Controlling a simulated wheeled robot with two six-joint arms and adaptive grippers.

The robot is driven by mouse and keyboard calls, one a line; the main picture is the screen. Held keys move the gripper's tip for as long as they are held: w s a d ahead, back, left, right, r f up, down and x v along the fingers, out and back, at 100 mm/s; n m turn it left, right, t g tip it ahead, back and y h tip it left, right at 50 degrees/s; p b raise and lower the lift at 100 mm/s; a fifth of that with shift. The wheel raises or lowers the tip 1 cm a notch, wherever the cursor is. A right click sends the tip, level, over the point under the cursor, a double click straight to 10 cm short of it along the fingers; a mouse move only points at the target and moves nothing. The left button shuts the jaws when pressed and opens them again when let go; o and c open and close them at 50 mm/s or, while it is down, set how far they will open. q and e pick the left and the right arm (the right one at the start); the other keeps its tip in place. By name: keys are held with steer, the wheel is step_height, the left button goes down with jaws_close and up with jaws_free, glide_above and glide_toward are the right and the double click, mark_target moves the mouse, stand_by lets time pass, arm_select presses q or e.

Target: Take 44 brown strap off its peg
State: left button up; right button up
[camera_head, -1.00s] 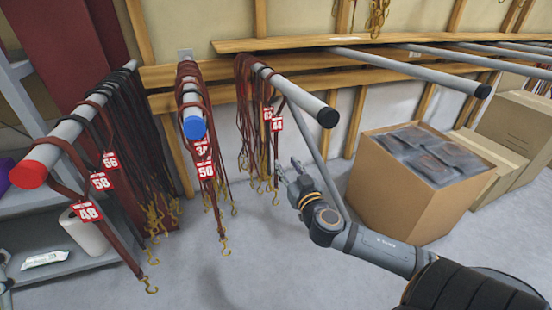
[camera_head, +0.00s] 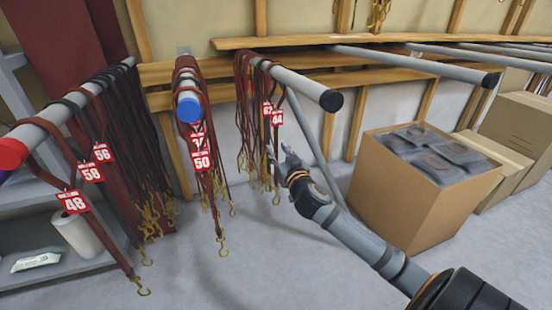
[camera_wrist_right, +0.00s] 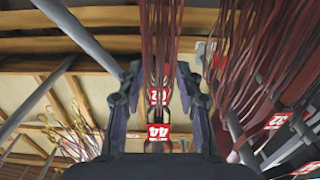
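The 44 brown strap hangs from the grey black-capped peg (camera_head: 305,84); its red 44 tag (camera_head: 277,118) shows at the front, right beside another red tag (camera_head: 267,109). My right gripper (camera_head: 279,158) is just below the 44 tag, by the hanging straps. In the right wrist view its two fingers (camera_wrist_right: 159,88) are spread apart, with brown straps, the 44 tag (camera_wrist_right: 158,132) and a second red tag (camera_wrist_right: 157,97) showing between them. I cannot tell whether the fingers touch the strap. My left gripper is not in view.
A blue-capped peg (camera_head: 188,107) with tagged brown straps stands to the left, then a red-capped peg (camera_head: 60,125) with more. An open cardboard box (camera_head: 400,214) stands at the right. Bare floor (camera_head: 275,270) lies in front.

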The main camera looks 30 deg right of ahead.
steer(key=shift+x, duration=1.1)
steer(key=shift+c, duration=0.2)
jaws_close()
steer(key=shift+r, duration=0.15)
